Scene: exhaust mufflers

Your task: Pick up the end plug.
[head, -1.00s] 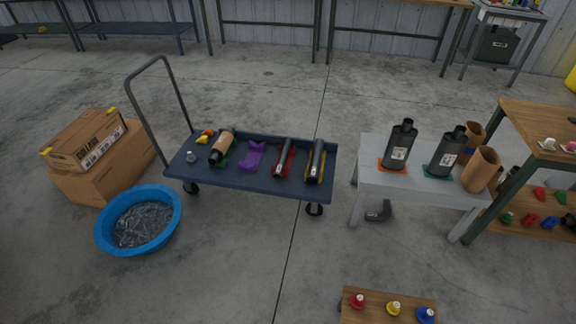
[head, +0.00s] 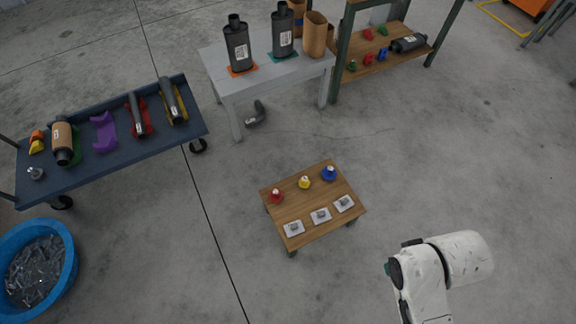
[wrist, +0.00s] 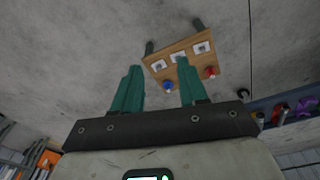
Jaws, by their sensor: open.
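No single item is clearly marked as the end plug. Small pale-topped pieces stand on a red base (head: 276,196), a yellow base (head: 304,182) and a blue base (head: 329,174) on a low wooden table (head: 293,215). A small silver piece (head: 36,173) sits on the blue cart (head: 110,163). In the wrist view, my gripper (wrist: 159,70) is open and empty, its teal fingers apart, with the low table beyond it. The blue base (wrist: 168,86) shows between the fingers and the red base (wrist: 211,71) right of them; the yellow one is hidden.
White plates (head: 320,215) with small metal parts line the low table's near side. A grey table (head: 222,68) with dark mufflers stands behind, beside a wooden shelf (head: 385,55). A blue tub (head: 70,265) is at left. Floor around the low table is clear.

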